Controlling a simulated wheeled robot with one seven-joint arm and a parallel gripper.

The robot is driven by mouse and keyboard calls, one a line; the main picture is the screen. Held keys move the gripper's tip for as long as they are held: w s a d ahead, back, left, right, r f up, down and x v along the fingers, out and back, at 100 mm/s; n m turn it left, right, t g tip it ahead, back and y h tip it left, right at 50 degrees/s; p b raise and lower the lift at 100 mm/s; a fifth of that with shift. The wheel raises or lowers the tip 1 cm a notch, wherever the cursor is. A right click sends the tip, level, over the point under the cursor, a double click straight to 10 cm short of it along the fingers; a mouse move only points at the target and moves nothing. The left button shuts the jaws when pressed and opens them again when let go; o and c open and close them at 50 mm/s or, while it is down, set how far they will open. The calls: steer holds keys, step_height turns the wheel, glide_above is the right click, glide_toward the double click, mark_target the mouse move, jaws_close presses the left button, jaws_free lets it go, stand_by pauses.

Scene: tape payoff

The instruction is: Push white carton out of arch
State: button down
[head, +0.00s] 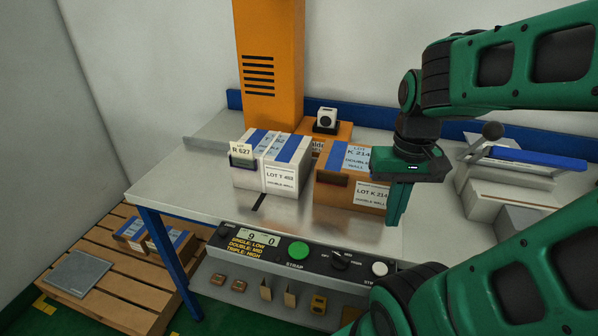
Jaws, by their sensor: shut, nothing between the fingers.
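The white carton (249,178) sits on the grey steel table, with blue bands on top and a label reading LOT T 403 on its front. My gripper (396,212) points down, shut and empty, at the right end of the brown carton, apart from the white carton. I cannot tell whether it touches the brown one.
A control panel (296,262) with a green STRAP button runs along the table's front edge. Bare table (180,190) lies left of the white carton. A wooden pallet (120,295) with cartons stands lower left. Grey blocks and a blue-topped device (538,157) stand right.

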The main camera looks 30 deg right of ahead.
steer(key=shift+d, duration=0.2)
steer(key=w+a+r+n, duration=0.1)
steer(key=w+r+n, duration=0.35)
steer(key=w, duration=0.45)
steer(key=w+a+r+n, duration=0.25)
steer(key=w+n, duration=0.35)
steer(key=w, duration=0.3)
steer(key=w+a+r+n, duration=0.1)
steer(key=w+r+n, duration=0.4)
steer(key=w, duration=0.4)
steer(key=f, duration=1.9)
steer(key=shift+w+d+f, duration=0.15)
steer(key=shift+d+f, duration=0.15)
